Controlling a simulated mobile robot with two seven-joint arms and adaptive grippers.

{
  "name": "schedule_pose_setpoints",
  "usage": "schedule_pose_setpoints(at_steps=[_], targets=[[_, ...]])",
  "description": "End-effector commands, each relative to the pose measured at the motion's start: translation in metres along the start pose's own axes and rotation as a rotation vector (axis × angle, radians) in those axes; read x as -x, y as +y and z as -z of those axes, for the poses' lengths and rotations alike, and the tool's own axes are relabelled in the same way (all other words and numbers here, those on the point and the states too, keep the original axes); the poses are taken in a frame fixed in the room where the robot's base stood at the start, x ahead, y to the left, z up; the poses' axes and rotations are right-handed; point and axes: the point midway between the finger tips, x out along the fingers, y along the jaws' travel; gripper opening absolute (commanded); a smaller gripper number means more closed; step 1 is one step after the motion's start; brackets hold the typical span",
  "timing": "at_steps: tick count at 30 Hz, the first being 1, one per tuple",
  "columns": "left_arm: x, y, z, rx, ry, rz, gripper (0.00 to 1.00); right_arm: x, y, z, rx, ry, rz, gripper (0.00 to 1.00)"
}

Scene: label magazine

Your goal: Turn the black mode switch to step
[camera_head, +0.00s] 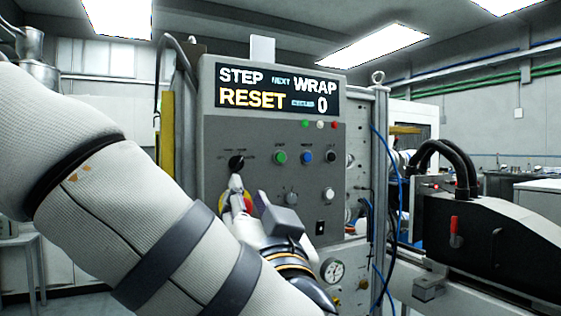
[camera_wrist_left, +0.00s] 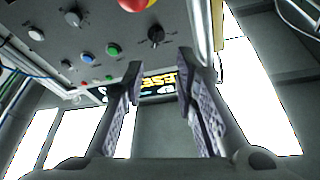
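The black mode switch (camera_head: 236,162) is a knob at the upper left of the grey control panel (camera_head: 265,128), with labels too small to read. It also shows in the left wrist view (camera_wrist_left: 156,37), just beyond the gap between the fingertips. My left gripper (camera_head: 236,185) is just below the switch in the head view. In the wrist view its two fingers (camera_wrist_left: 158,62) are apart with nothing between them; I see no contact with the switch. The display (camera_head: 277,89) reads STEP, NEXT, WRAP, RESET, CYCLES 0. My right gripper is not in view.
A red stop button on yellow (camera_head: 224,202) is partly hidden behind my left gripper. Green (camera_head: 280,157), blue (camera_head: 306,157) and black (camera_head: 330,156) buttons are right of the switch. A gauge (camera_head: 332,271) is below. Black machinery (camera_head: 490,235) and blue hoses stand at the right.

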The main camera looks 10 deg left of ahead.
Motion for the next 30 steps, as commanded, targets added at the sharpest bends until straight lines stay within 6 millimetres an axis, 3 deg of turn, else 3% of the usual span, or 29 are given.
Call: schedule_pose_setpoints(at_steps=[5, 15, 19, 24, 30], targets=[[-0.005, -0.003, -0.005, -0.171, 0.031, -0.023, 0.27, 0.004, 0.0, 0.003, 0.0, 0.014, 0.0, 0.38], [-0.086, 0.001, -0.005, -0.168, 0.027, -0.023, 0.27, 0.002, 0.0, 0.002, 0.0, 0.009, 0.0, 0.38], [-0.108, 0.002, -0.004, -0.169, 0.029, -0.024, 0.27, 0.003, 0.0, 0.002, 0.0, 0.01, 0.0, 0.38], [-0.12, 0.002, -0.003, -0.169, 0.03, -0.025, 0.27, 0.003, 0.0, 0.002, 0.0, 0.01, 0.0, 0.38], [-0.12, 0.002, -0.003, -0.169, 0.03, -0.026, 0.27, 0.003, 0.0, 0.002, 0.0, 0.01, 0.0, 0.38]])
